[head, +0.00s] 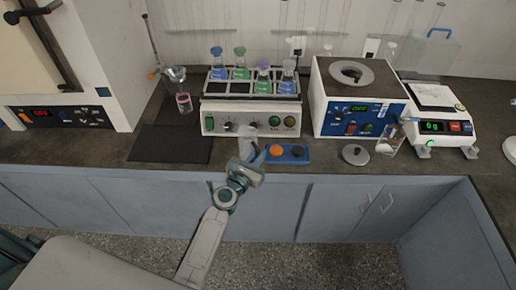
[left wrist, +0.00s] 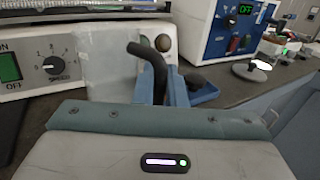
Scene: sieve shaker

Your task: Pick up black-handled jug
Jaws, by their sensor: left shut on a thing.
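The black-handled jug (head: 246,137) is a pale, see-through vessel in front of the shaker in the head view. In the left wrist view its clear body (left wrist: 105,72) stands upright, with a bent black handle (left wrist: 155,66) on its near side. My left gripper (head: 250,160) is at the jug's near side, shut on the handle. The blue finger shows beside the handle in the left wrist view, and the gripper body hides the handle's lower end. I cannot tell whether the jug's base touches the bench. My right gripper is not in view.
The white shaker (head: 222,121) with several flasks stands right behind the jug. A blue tray (head: 302,156) with orange and black pieces lies close on the right. A black mat (head: 168,148) is at left. A blue-fronted device (head: 328,105), a beaker (head: 389,142) and a scale (head: 425,135) are farther right.

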